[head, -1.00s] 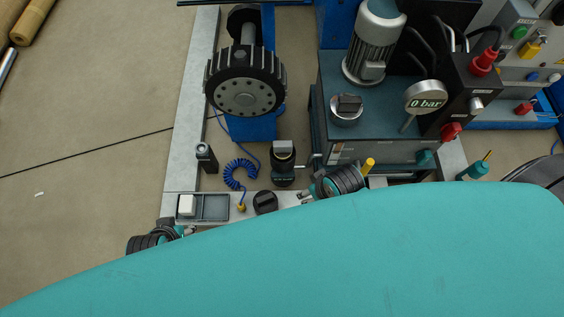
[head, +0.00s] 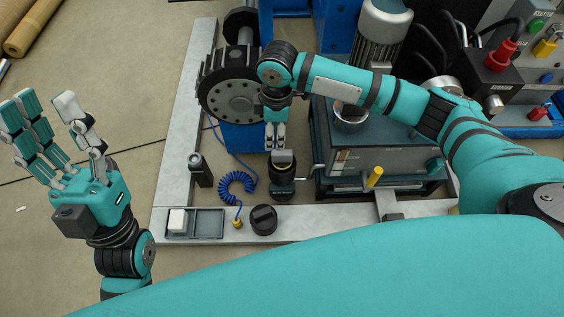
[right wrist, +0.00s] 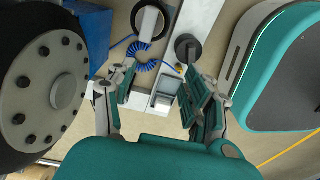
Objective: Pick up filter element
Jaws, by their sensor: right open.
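I cannot tell for sure which part is the filter element. A white block (head: 178,220) sits in the left compartment of a grey tray (head: 208,224); it also shows in the right wrist view (right wrist: 161,103). My right gripper (head: 275,143) is open and empty, fingers down, overlapping that grey top in the head view. In the right wrist view its fingers (right wrist: 158,95) spread either side of the tray, above it. My left gripper (head: 48,105) is open and empty over the floor at left.
A black round cap (head: 264,219) lies right of the tray. A dark upright cylinder (head: 200,170) and a blue coiled hose (head: 237,184) stand behind it. A large black wheel (head: 232,98) and a hydraulic tank (head: 385,160) limit room behind.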

